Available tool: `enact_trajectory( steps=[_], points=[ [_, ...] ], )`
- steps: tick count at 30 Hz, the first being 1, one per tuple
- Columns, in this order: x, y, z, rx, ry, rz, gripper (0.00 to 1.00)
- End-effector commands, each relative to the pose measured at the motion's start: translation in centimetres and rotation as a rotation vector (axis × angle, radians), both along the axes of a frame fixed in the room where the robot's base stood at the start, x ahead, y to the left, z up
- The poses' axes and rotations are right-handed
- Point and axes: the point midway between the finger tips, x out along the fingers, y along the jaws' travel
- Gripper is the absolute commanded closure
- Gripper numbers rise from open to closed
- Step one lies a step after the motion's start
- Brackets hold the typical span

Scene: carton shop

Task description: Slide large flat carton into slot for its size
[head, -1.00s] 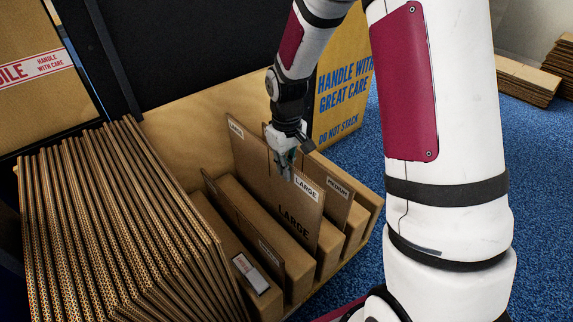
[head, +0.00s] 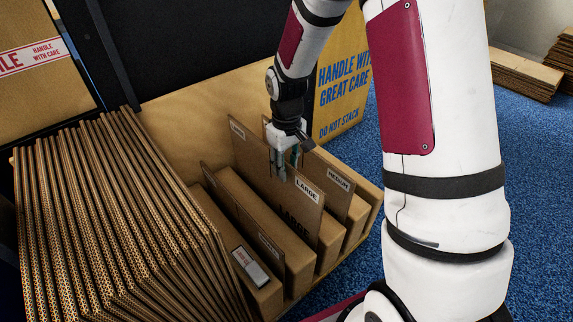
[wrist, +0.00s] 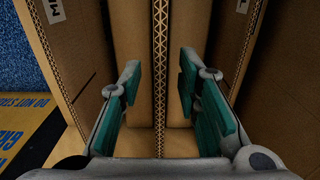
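The large flat carton (head: 262,165) stands on edge in the divided rack, between two thick brown dividers. It bears a white LARGE label at its upper front corner and printed lettering below, partly hidden. My gripper (head: 287,166) is over its top edge. In the wrist view, the gripper (wrist: 160,88) is open, with one teal-padded finger on each side of the corrugated top edge (wrist: 160,50) and a gap on both sides. The carton's bottom is hidden.
A carton labelled MEDIUM (head: 340,182) stands in the rack to the right, and a lower labelled carton (head: 270,245) to the left. A stack of leaning cartons (head: 110,220) fills the left. A large printed box (head: 343,85) stands behind on blue carpet.

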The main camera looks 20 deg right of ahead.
Motion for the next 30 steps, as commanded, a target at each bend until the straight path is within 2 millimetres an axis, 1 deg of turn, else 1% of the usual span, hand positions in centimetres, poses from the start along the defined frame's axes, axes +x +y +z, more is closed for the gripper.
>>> enact_trajectory(
  steps=[7,11,14,21,24,27,30],
  points=[
    [0.0,0.0,0.1,0.000,0.000,0.000,0.70],
    [0.1,0.0,1.3,0.000,-0.002,0.000,0.70],
    [0.1,0.0,3.0,0.000,-0.004,0.000,0.70],
    [0.1,0.0,8.0,-0.001,-0.004,0.000,0.70],
    [0.1,0.0,9.6,-0.001,-0.004,0.000,0.70],
    [0.0,0.0,10.9,0.000,-0.003,0.000,0.70],
    [0.0,0.0,11.6,0.001,-0.002,0.000,0.70]
  ],
)
